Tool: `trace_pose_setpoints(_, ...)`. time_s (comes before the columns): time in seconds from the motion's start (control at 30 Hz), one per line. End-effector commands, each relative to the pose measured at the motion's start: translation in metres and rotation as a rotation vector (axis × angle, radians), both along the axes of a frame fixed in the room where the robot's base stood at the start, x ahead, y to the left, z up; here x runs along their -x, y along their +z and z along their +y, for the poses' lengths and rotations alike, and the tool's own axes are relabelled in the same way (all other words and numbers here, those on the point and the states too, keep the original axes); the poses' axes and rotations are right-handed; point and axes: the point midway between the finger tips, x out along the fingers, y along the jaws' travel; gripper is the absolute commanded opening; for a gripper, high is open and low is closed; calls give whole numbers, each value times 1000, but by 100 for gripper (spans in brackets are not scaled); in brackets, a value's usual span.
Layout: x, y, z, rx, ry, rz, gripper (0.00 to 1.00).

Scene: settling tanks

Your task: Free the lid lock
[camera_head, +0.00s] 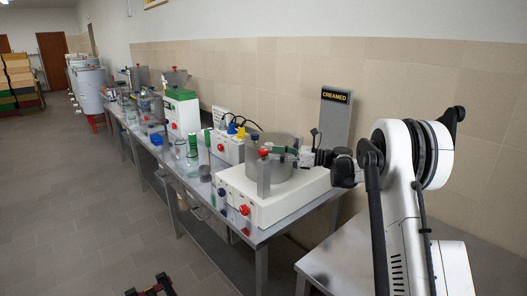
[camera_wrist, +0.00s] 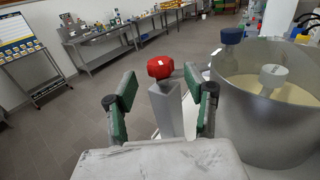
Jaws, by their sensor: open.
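The lid lock appears to be the red knob (camera_wrist: 160,67) on top of an upright grey post (camera_wrist: 167,108) beside a metal tank (camera_wrist: 262,125). The knob also shows in the head view (camera_head: 264,152), at the tank's front. My gripper (camera_wrist: 160,78) is open, with its green-padded fingers either side of the knob in the wrist view and gaps on both sides. I cannot tell whether the fingertips reach its depth. My gripper in the head view (camera_head: 284,150) is over the tank's rim, partly hidden by its own wrist.
The tank stands on a white machine base (camera_head: 282,200) with a red button (camera_head: 244,210). A blue-capped post (camera_wrist: 231,38) and a white knob (camera_wrist: 273,75) show at the tank. A "CREAMED" sign (camera_head: 334,97) stands behind. Bottles and other machines crowd the bench leftward.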

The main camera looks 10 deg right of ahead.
Motion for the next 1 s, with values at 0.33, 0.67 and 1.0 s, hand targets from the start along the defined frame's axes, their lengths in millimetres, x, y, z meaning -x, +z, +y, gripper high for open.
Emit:
trace_pose_setpoints(0.33, -20, 1, 40, 0, 1, 0, 48)
trace_pose_setpoints(0.67, -22, 0, 45, 0, -1, 0, 48)
trace_pose_setpoints(1.0, -22, 0, 44, 0, 0, 0, 11)
